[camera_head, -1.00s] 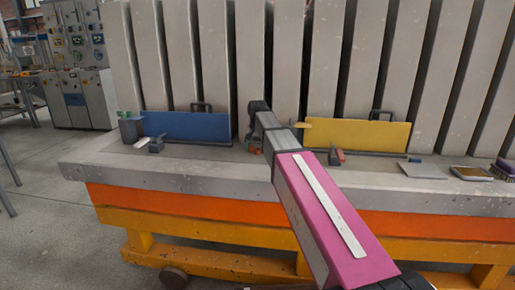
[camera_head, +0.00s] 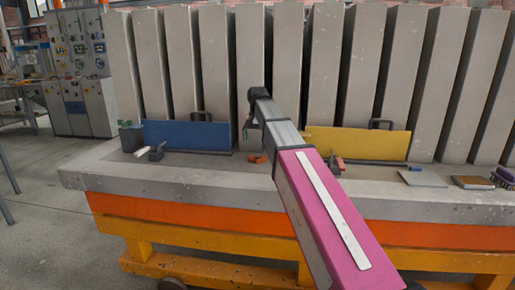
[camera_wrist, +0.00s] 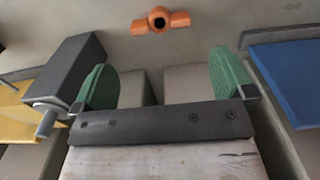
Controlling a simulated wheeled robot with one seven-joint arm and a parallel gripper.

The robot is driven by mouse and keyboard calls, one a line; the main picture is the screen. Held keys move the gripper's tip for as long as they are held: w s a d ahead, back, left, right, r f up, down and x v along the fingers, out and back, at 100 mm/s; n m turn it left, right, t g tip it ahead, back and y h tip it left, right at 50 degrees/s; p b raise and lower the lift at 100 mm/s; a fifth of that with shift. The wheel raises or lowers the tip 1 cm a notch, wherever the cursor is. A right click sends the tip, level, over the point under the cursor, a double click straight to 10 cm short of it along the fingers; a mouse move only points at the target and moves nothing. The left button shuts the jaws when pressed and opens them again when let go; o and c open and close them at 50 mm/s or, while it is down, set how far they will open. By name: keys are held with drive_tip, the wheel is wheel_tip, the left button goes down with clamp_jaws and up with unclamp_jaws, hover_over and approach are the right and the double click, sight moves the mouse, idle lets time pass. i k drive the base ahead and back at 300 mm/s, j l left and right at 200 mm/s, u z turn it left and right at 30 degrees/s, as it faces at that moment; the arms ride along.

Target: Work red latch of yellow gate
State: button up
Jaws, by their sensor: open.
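The yellow gate (camera_head: 358,143), an upright panel with a dark handle on top, stands on the grey bench right of my forearm. Its small red latch (camera_head: 338,165) is at its foot, near its left end. My gripper (camera_head: 247,130) hangs left of the yellow gate, between it and the blue panel, away from the latch. In the wrist view my gripper (camera_wrist: 166,78) has two green pads spread apart with nothing between them. Part of the yellow gate shows at the left edge there (camera_wrist: 20,120); the red latch cannot be made out.
A blue panel (camera_head: 188,134) with a similar handle stands at the left. A small orange fitting (camera_head: 258,158) lies on the bench (camera_head: 225,178), also seen in the wrist view (camera_wrist: 160,20). A flat grey plate (camera_head: 422,178) lies at the right. Tall grey slabs (camera_head: 290,75) stand close behind.

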sight(339, 161)
drive_tip(key=k, duration=1)
